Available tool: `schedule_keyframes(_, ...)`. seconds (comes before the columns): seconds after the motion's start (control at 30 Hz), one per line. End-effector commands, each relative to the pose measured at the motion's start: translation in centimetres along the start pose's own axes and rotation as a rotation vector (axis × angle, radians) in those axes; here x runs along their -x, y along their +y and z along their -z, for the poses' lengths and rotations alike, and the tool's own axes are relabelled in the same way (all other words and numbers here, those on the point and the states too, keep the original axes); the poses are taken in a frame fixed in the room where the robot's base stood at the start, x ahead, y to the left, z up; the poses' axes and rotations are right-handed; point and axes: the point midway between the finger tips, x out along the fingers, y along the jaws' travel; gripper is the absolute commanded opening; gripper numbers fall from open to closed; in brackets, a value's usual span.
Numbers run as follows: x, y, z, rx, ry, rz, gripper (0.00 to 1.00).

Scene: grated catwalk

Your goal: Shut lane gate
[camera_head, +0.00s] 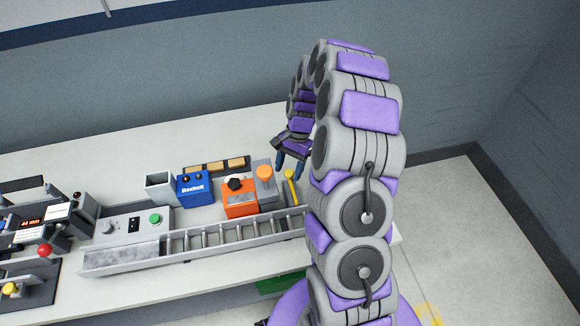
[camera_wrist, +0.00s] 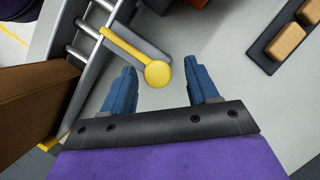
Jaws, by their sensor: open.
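The lane gate appears to be the yellow bar with a round knob (camera_wrist: 157,74) beside the roller lane (camera_wrist: 80,55); its yellow top also shows in the head view (camera_head: 290,175). In the wrist view the bar runs from the lane's edge toward my fingers. My gripper (camera_head: 290,160) is open, with its blue fingers pointing down above the bench near the yellow bar. In the wrist view the knob appears just ahead of and between the fingertips of my gripper (camera_wrist: 163,78). My arm hides the lane's right end.
An orange box with a black knob (camera_head: 240,198), an orange mushroom button (camera_head: 264,172) and a blue box (camera_head: 195,188) stand left of the gripper. A tray of tan blocks (camera_head: 215,166) lies behind. A control panel with a green button (camera_head: 155,219) is further left.

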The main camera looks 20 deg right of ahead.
Motion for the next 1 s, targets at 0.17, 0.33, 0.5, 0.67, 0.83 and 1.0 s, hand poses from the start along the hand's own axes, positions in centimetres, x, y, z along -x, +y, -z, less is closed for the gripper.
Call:
schedule_keyframes(0.17, 0.1, 0.2, 0.31, 0.0, -0.003, 0.002, 0.53)
schedule_keyframes(0.33, 0.13, 0.3, 0.46, 0.0, -0.005, 0.003, 0.37)
schedule_keyframes(0.5, 0.11, 0.22, 0.33, 0.0, -0.003, 0.002, 0.21)
schedule_keyframes(0.67, 0.09, 0.19, 0.27, 0.0, -0.002, 0.001, 0.06)
schedule_keyframes(0.83, 0.07, 0.15, 0.18, 0.0, -0.003, 0.002, 0.03)
schedule_keyframes(1.0, -0.1, 0.61, -0.4, 0.0, -0.005, 0.002, 0.03)
